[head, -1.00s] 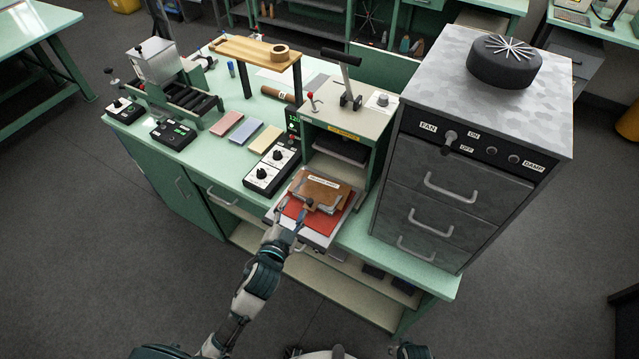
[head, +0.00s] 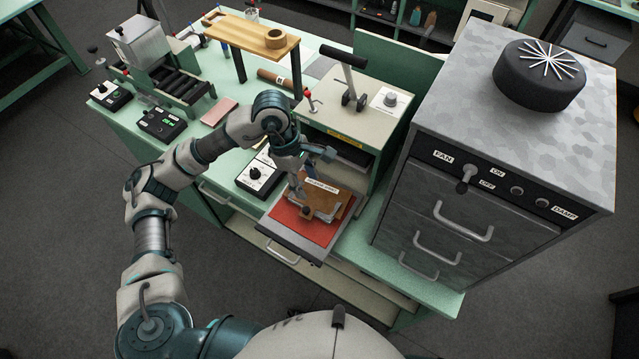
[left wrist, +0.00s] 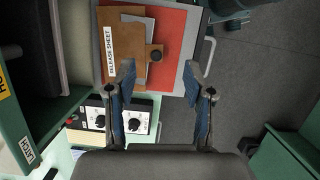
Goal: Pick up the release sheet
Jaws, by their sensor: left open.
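The release sheet (head: 333,200) is a brown sheet with a white label. It lies on a red pad (head: 288,212) in the pulled-out tray of the press. My left gripper (head: 312,172) is over the back left side of the sheet, pointing down. In the left wrist view the gripper (left wrist: 160,80) has its fingers apart, with nothing between them. My right gripper is not in view.
The press housing (head: 362,128) with its lever stands just behind the tray. A control box (head: 258,178) sits left of the tray. A tall grey drawer cabinet (head: 470,205) stands to the right. The floor in front of the bench is clear.

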